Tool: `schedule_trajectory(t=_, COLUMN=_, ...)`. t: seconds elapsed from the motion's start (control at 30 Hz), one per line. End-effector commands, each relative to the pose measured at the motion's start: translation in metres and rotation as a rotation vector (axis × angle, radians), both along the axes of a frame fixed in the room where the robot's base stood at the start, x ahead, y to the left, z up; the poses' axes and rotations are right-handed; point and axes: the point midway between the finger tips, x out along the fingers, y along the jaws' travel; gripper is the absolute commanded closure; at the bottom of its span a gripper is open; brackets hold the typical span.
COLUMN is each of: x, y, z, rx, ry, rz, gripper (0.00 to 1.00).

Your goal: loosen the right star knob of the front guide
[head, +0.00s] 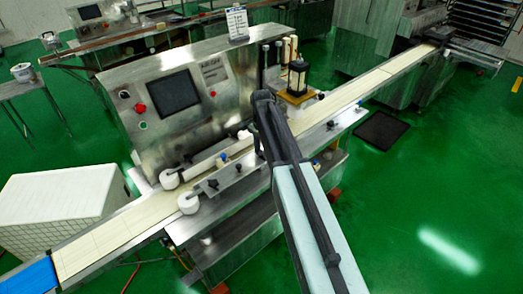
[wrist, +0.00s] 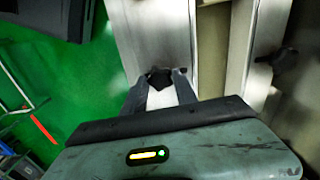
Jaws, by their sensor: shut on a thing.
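In the wrist view my gripper (wrist: 161,77) is shut on a black star knob (wrist: 158,80), with one finger on each side of it. The knob sits on a pale metal strip, the front guide (wrist: 158,25). Only the knob's top shows between the fingertips. In the head view the front guide (head: 226,182) runs along the near side of the belt, with a black knob (head: 212,185) near its left end. My arm covers its right part, so the gripped knob and fingertips are hidden there.
Another black knob (wrist: 284,58) stands on the far guide in the wrist view. The machine's control panel (head: 175,92) rises behind the belt (head: 105,232). White rollers (head: 190,203) sit at the guides' left ends. Green floor (head: 420,200) is open at right.

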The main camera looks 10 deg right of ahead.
Motion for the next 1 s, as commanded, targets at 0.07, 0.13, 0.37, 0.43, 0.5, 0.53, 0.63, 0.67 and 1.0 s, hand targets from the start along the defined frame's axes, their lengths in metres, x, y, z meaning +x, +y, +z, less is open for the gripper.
schedule_trajectory(t=0.07, x=0.0002, y=0.0001, z=0.0000, rx=0.001, ry=-0.001, rz=0.043, gripper=1.00)
schedule_trajectory(t=0.13, x=0.0002, y=0.0003, z=0.0000, rx=0.001, ry=-0.001, rz=0.092, gripper=1.00)
schedule_trajectory(t=0.37, x=0.0002, y=0.0003, z=0.0000, rx=0.001, ry=-0.001, rz=0.297, gripper=1.00)
schedule_trajectory(t=0.43, x=0.0002, y=0.0003, z=0.0000, rx=0.001, ry=-0.001, rz=0.364, gripper=1.00)
schedule_trajectory(t=0.5, x=0.0002, y=0.0003, z=0.0000, rx=0.001, ry=-0.001, rz=0.431, gripper=1.00)
schedule_trajectory(t=0.53, x=0.0002, y=0.0003, z=0.0000, rx=0.001, ry=-0.001, rz=0.460, gripper=1.00)
schedule_trajectory(t=0.63, x=0.0002, y=0.0003, z=0.0000, rx=0.001, ry=-0.001, rz=0.555, gripper=1.00)
schedule_trajectory(t=0.67, x=0.0002, y=0.0003, z=0.0000, rx=0.001, ry=-0.001, rz=0.583, gripper=1.00)
schedule_trajectory(t=1.0, x=0.0002, y=0.0003, z=0.0000, rx=0.001, ry=-0.001, rz=0.906, gripper=1.00)
